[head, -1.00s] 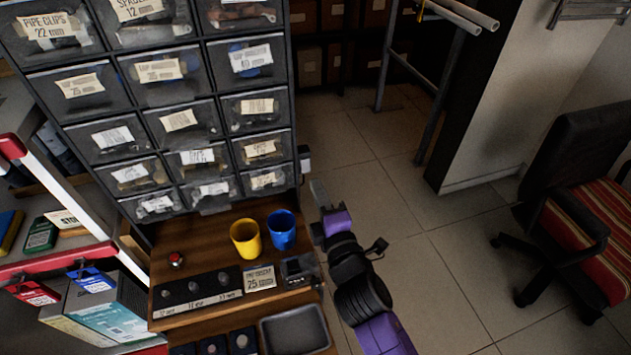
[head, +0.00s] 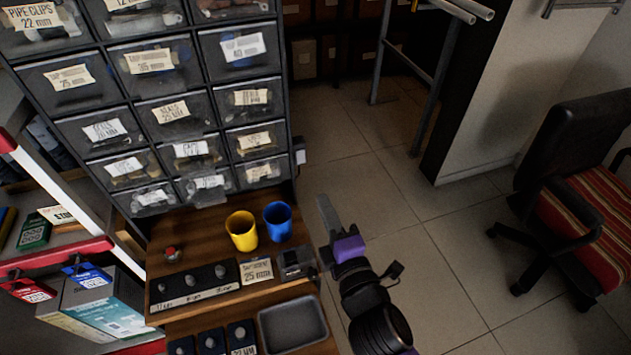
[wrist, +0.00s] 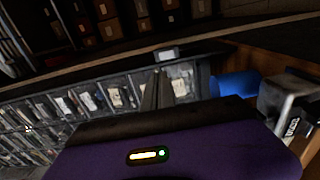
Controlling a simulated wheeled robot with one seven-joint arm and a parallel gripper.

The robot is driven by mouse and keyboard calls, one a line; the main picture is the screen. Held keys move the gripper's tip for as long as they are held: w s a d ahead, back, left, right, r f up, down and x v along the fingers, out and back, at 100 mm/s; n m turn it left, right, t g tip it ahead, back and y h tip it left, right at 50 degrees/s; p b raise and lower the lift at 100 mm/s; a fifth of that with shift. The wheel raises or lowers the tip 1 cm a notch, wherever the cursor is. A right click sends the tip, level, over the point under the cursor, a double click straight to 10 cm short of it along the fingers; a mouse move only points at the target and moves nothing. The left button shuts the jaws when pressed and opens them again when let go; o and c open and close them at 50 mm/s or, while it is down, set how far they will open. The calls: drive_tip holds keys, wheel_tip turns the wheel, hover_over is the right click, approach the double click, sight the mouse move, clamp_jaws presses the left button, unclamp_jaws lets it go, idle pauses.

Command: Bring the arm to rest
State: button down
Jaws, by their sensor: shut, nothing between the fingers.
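My gripper (head: 325,212) is purple and black with grey fingers. In the head view it is over the floor, just right of the wooden counter (head: 213,260), apart from everything, with its fingers pointing up the picture. In the wrist view the fingers (wrist: 157,88) lie close together and hold nothing. My black and purple arm runs down to the lower edge of the head view.
A yellow cup (head: 241,231) and a blue cup (head: 278,221) stand on the counter beside a small dark device (head: 297,264) and a grey tray (head: 292,324). A drawer cabinet (head: 163,110) rises behind. A chair (head: 575,190) stands right; open floor lies between.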

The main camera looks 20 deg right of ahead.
drive_tip(key=s+d+r+m+g+p, duration=0.1)
drive_tip(key=s+d+r+m, duration=0.1)
drive_tip(key=s+m, duration=0.7)
drive_tip(key=s+d+r+m+g+p, duration=0.2)
drive_tip(key=s+m, duration=0.7)
drive_tip(key=s, duration=1.6)
drive_tip(key=shift+d, duration=0.55)
drive_tip(key=shift+s, duration=0.1)
